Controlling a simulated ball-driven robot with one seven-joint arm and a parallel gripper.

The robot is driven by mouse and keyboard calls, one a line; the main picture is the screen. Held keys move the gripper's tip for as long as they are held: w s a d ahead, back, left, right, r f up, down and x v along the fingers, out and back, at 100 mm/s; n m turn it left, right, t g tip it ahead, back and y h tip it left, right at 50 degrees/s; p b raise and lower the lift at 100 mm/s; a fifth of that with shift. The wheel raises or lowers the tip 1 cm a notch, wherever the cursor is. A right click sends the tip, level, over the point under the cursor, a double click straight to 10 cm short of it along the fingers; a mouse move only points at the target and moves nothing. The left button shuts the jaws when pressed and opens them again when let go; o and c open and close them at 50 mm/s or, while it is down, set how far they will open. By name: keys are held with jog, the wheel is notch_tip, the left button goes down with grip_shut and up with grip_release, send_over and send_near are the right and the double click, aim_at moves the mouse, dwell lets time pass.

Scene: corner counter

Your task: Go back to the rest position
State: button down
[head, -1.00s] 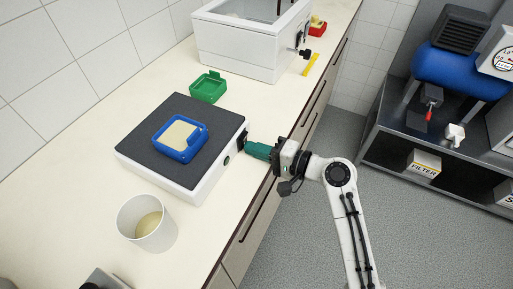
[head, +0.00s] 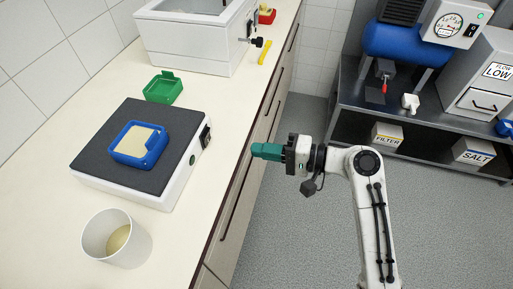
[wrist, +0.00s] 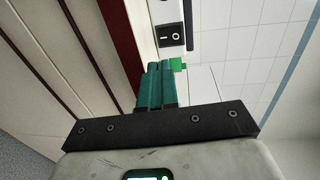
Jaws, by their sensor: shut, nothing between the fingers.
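My gripper (head: 258,151) is shut and empty, its teal fingers together. In the head view it hangs just off the front edge of the counter, to the right of the white device with a dark grey top (head: 102,150). It touches nothing that I can see. In the wrist view the closed fingers (wrist: 155,70) point toward the device's black rocker switch (wrist: 171,34), with the counter front on the left. A blue tray with pale yellow contents (head: 139,142) sits on the device's dark top.
A white cup (head: 103,236) stands near the counter's front. A green tray (head: 162,88) and a white tank (head: 186,40) stand farther back. A yellow strip (head: 265,52) lies beside the tank. A grey shelf unit (head: 353,96) stands at right; the floor (head: 290,225) between is clear.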

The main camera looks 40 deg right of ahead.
dwell(0.5)
jog(key=s+a+f+n+g+h, duration=0.35)
jog(key=s+f+n+g, duration=0.45)
jog(key=f, duration=0.5)
jog(key=s+d+f+n+g+h, duration=0.1)
jog(key=s+d+g+h, duration=0.1)
jog(key=s, duration=0.4)
jog(key=s+d+f+n+g+h, duration=0.1)
jog(key=s+d+f+g+h, duration=0.1)
jog(key=s, duration=0.5)
jog(key=shift+d+f+h, duration=0.3)
jog(key=shift+d+h, duration=0.25)
jog(key=shift+h, duration=0.7)
